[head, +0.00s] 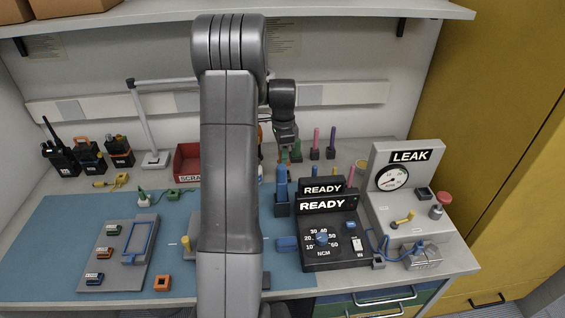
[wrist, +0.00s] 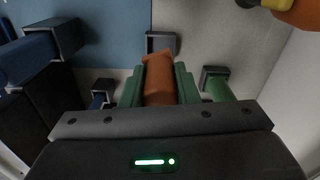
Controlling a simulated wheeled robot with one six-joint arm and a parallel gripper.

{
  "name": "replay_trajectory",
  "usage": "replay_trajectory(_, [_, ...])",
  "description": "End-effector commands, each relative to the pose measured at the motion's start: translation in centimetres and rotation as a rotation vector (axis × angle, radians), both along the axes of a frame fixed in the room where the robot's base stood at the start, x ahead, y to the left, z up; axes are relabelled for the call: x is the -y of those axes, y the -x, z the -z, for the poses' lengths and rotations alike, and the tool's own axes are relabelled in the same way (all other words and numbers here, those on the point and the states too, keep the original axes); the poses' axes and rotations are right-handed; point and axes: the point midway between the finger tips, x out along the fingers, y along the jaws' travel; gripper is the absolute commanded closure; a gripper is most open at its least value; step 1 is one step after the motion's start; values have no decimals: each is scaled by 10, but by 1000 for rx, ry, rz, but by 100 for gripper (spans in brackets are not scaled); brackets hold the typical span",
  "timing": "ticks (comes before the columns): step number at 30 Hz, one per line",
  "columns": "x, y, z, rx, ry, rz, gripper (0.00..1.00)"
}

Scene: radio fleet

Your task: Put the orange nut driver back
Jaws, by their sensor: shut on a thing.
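The orange nut driver (wrist: 158,80) is held upright-looking between the green fingers of my gripper (wrist: 158,88) in the wrist view. A square dark holder (wrist: 160,42) lies just past the driver's end; I cannot tell whether the driver is in it or only in front of it. A green driver (wrist: 218,88) stands in a holder to the right, and a small blue one (wrist: 101,96) is at the left. In the head view my gripper (head: 289,148) is low at the back row of holders, and the orange driver is mostly hidden there.
A red bin (head: 187,163) is left of my arm. A black READY tester (head: 325,225) and a grey LEAK unit (head: 405,205) stand at the front right.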

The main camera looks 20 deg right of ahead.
Motion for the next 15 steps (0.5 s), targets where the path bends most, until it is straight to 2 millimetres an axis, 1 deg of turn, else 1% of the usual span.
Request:
replay_trajectory(4, [0, 0, 13, -1, 0, 0, 100])
replay_trajectory(9, [0, 0, 36, -1, 0, 0, 100])
replay_trajectory(15, [0, 0, 38, 1, 0, 0, 100])
